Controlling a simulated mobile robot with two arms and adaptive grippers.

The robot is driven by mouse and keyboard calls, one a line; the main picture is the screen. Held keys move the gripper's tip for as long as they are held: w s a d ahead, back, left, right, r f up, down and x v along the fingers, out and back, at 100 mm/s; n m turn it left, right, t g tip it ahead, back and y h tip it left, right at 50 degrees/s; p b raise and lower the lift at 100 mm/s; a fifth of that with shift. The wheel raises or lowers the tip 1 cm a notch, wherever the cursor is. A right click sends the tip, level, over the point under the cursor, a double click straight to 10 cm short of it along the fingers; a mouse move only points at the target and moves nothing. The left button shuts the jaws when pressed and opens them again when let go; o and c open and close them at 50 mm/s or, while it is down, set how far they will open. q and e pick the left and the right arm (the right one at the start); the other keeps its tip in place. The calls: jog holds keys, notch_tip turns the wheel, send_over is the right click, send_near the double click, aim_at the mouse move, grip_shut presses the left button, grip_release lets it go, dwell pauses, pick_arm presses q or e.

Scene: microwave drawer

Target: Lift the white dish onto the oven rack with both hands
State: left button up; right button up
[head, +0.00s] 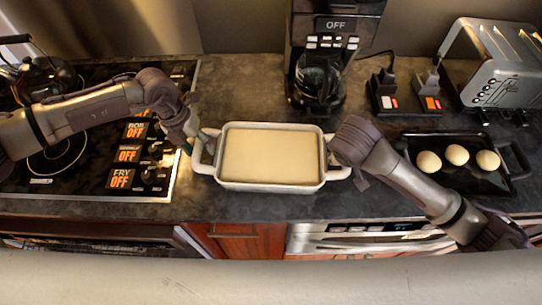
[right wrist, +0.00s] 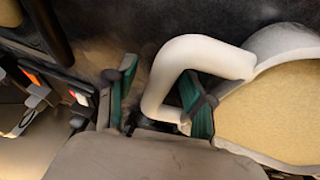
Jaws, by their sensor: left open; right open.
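The white dish (head: 325,178) sits level on the dark counter, filled with a smooth pale-yellow content. It has a loop handle at each end. My left gripper (head: 193,143) is open at the left handle (head: 202,168); I cannot tell whether it touches. My right gripper is at the right handle, its fingers hidden behind its own wrist in the head view. In the right wrist view my right gripper (right wrist: 158,98) is open, one green finger inside the loop of the white handle (right wrist: 195,55) and the other outside it. I cannot clearly make out the oven rack.
A stove top with black knobs (head: 150,175) lies left. A coffee maker (head: 321,75) stands behind the dish. A black tray (head: 448,183) with several round pale dough balls and a toaster (head: 505,70) are at right. A steel drawer front (head: 370,240) is below the counter.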

pick_arm(q)
grip_shut()
pick_arm(e)
grip_shut()
pick_arm(q)
jog(key=shift+w+r, duration=0.2)
jog(key=shift+r, duration=0.1)
pick_arm(e)
jog(key=shift+w+r, duration=0.15)
jog(key=shift+r, duration=0.15)
